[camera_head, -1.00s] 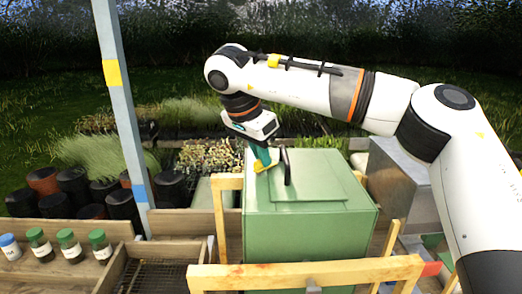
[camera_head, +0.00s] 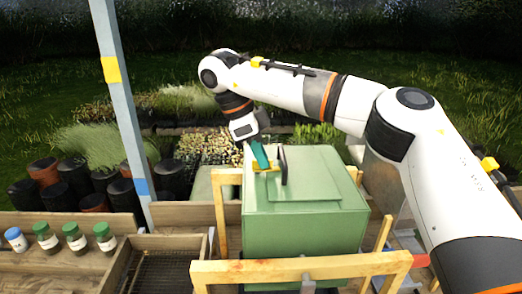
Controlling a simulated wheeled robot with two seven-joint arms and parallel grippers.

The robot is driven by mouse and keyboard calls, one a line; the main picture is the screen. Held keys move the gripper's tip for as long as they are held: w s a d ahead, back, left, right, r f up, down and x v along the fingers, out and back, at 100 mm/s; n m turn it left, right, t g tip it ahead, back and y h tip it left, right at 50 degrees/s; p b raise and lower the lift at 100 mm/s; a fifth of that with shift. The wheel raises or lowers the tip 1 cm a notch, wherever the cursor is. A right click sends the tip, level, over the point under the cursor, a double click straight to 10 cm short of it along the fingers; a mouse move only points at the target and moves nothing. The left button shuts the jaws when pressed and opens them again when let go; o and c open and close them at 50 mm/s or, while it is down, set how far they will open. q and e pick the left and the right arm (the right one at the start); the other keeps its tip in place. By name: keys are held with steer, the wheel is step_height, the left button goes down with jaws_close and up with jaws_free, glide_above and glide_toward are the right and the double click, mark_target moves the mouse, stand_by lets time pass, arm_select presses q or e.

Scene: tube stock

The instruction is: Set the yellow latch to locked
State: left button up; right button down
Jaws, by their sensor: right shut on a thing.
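The yellow latch (camera_head: 266,169) is on the top of a green box (camera_head: 305,226), near its back left edge. A dark upright handle (camera_head: 283,166) stands just to the right of the latch. My right gripper (camera_head: 261,162), with teal fingers, reaches down from the back left and is shut on the yellow latch. The fingertips and part of the latch overlap, so the exact contact is hard to see. My left gripper is not in view.
A wooden frame (camera_head: 300,270) surrounds the green box. A blue-grey post (camera_head: 119,105) stands to the left. Small capped jars (camera_head: 75,237) line a wooden tray at the lower left. Dark pots (camera_head: 75,176) and seedling trays lie behind.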

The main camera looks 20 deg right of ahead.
steer(key=shift+r, duration=0.15)
stand_by(0.3)
steer(key=c, duration=1.5)
jaws_free()
steer(key=shift+a, duration=0.15)
steer(key=v, duration=1.2)
steer(key=shift+w, duration=0.1)
